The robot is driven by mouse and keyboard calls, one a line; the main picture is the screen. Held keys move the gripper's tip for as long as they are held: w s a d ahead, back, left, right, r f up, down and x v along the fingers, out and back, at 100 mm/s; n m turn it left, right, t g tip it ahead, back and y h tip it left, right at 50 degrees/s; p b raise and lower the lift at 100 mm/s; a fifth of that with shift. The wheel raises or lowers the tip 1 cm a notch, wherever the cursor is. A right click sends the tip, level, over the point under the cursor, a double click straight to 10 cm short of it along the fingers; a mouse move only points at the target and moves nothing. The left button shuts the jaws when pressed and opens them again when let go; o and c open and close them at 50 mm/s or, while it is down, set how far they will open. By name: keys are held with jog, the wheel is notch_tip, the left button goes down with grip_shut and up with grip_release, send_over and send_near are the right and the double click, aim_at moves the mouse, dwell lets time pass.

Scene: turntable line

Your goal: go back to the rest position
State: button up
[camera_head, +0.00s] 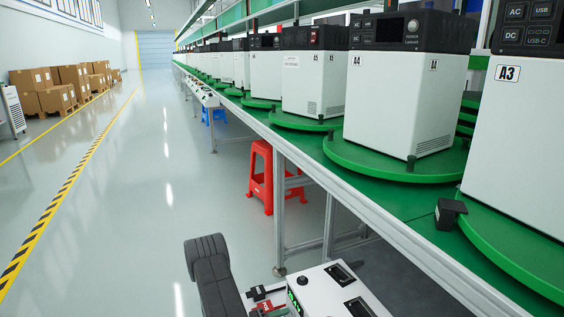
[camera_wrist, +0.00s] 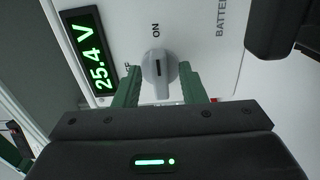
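In the wrist view, my gripper (camera_wrist: 159,72) is open, with its two green fingers spread. A grey rotary knob (camera_wrist: 159,66) shows between the fingertips, on a white panel (camera_wrist: 195,25). I see narrow gaps beside the knob, but cannot tell how far the fingers are from the panel. The knob's mark lines up with the word ON; the other label is partly hidden by the left finger. A green display (camera_wrist: 88,48) reads 25.4 V. I cannot make out my gripper in the head view.
In the head view, white units on green turntables (camera_head: 375,165) line the long bench (camera_head: 375,213) at the right. A red stool (camera_head: 260,180) stands under it. A white box with controls (camera_head: 325,275) is at the bottom. Cartons (camera_head: 55,97) stand far left; the aisle is clear.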

jog(key=p+v, duration=0.3)
jog(key=v, duration=1.1)
jog(key=w+d+n+b, duration=0.1)
jog(key=w+d+n, duration=0.1)
jog(key=d+n, duration=0.2)
jog(key=w+d+n+b, duration=0.2)
jog(key=w+d+n, duration=0.1)
jog(key=d, duration=0.6)
jog(key=shift+w+n, duration=0.25)
jog(key=shift+n, duration=0.25)
jog(key=shift+d+r, duration=0.1)
jog(key=shift+r, duration=0.05)
